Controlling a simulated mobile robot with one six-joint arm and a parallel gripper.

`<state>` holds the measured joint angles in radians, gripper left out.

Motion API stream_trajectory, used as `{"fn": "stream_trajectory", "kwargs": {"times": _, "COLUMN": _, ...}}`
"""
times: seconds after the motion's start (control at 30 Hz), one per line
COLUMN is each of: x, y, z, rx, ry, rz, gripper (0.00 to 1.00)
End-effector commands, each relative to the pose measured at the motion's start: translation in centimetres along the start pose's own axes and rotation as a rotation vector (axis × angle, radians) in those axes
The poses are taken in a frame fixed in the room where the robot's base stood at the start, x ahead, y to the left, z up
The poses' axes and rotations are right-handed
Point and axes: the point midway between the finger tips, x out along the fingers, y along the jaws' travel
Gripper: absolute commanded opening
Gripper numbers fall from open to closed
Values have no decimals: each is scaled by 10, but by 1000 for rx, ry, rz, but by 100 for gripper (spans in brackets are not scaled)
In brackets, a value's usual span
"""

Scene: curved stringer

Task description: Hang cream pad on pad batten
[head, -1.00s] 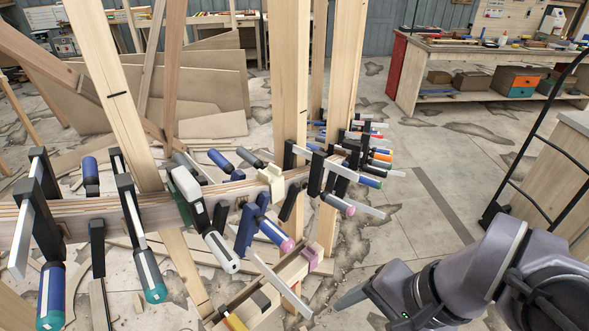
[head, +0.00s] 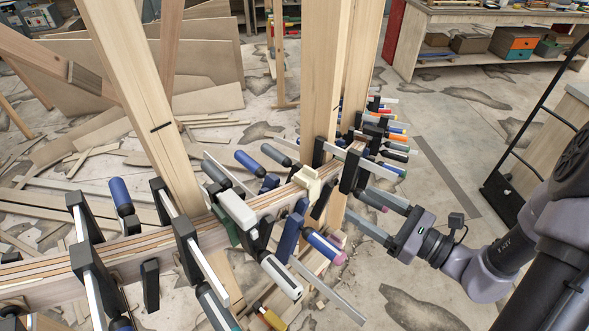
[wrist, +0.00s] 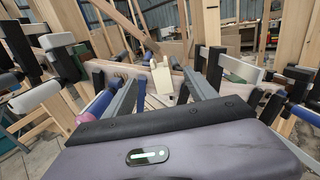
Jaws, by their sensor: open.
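The cream pad (head: 307,181) is a notched block sitting over the top edge of the curved laminated stringer (head: 50,273), between clamps. It also shows in the wrist view (wrist: 161,76), ahead of and between my fingers. My gripper (head: 357,202) is open and empty, to the right of the pad and a little lower, its fingers pointing toward it. The pad batten seems to be the low pale wooden bar (head: 309,262) below the stringer. Clamps hide much of the bar.
Several clamps crowd the stringer, including a white-capped one (head: 238,210) left of the pad and a blue-handled one (head: 325,246) below it. An upright post (head: 325,80) stands just behind the pad. Open floor (head: 430,290) lies at the lower right.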

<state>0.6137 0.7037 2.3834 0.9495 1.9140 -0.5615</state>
Motion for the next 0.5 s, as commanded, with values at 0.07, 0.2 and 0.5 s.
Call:
{"fn": "stream_trajectory", "kwargs": {"times": 0.07, "x": 26, "y": 3, "z": -2, "rx": -2, "ry": 1, "rz": 11, "gripper": 65}}
{"fn": "stream_trajectory", "kwargs": {"times": 0.2, "x": 65, "y": 4, "z": -2, "rx": -1, "ry": 1, "rz": 10, "gripper": 65}}
{"fn": "stream_trajectory", "kwargs": {"times": 0.5, "x": 110, "y": 6, "z": -2, "rx": -3, "ry": 1, "rz": 11, "gripper": 65}}
